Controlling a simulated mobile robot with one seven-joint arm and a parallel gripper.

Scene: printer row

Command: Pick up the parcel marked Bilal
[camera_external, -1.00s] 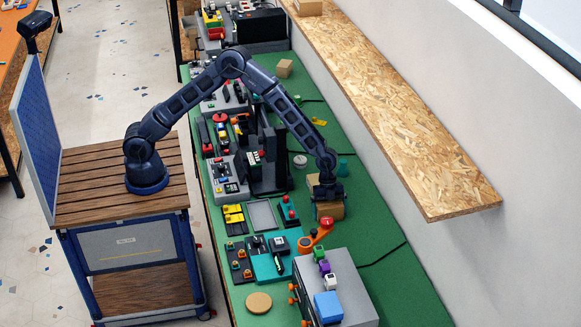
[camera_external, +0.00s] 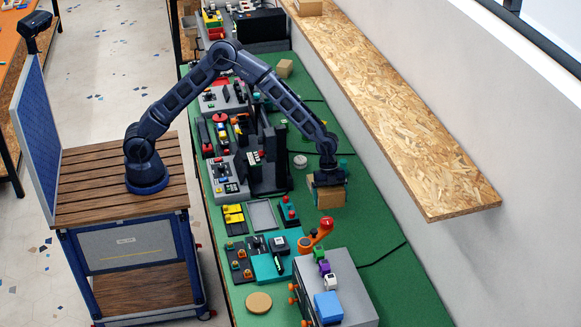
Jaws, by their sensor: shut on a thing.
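My gripper (camera_external: 328,180) points down over the green bench (camera_external: 405,285), to the right of the control boxes. It is shut on a brown cardboard parcel (camera_external: 331,196), which shows just below and around the fingers. No name can be read on the parcel at this size. I cannot tell whether it touches the bench.
An orange lever with a red knob (camera_external: 326,223) stands just in front of the held parcel. A grey box (camera_external: 335,275) carries several small coloured blocks. A chipboard shelf (camera_external: 400,120) runs along the wall at right. Green bench surface is clear right of the parcel.

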